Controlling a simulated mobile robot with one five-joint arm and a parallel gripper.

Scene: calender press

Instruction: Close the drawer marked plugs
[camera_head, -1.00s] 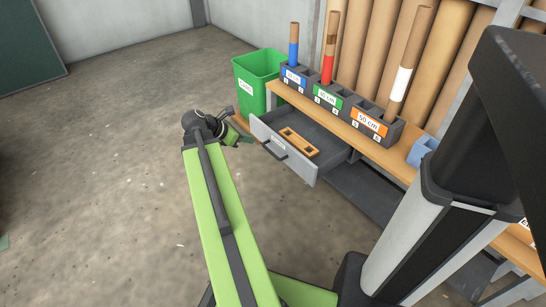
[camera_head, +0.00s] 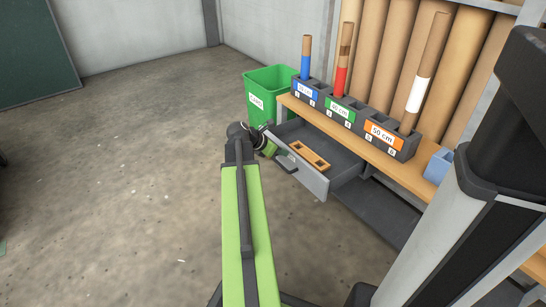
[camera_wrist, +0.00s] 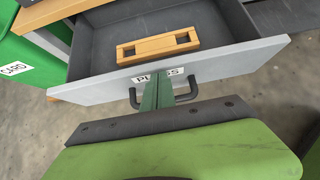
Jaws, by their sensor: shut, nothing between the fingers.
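The drawer marked plugs (camera_head: 313,180) is pulled out from under the wooden bench top, with a grey front, a dark handle and a dark inside. An orange-brown wooden piece with square holes (camera_head: 303,155) lies in it. In the wrist view the drawer front (camera_wrist: 225,65) carries a PLUGS label (camera_wrist: 158,77), partly covered by my fingers. My gripper (camera_wrist: 157,88) is shut and empty, its green fingers pointing at the front by the handle (camera_wrist: 188,97). I cannot tell if they touch it. In the head view my gripper (camera_head: 275,153) is at the left part of the drawer front.
A green bin (camera_head: 262,91) marked CARD stands left of the bench. The bench top (camera_head: 348,137) bears tube holders with 50 cm (camera_head: 383,135) and other labels, and a blue box (camera_head: 438,166). Tall cardboard tubes stand behind.

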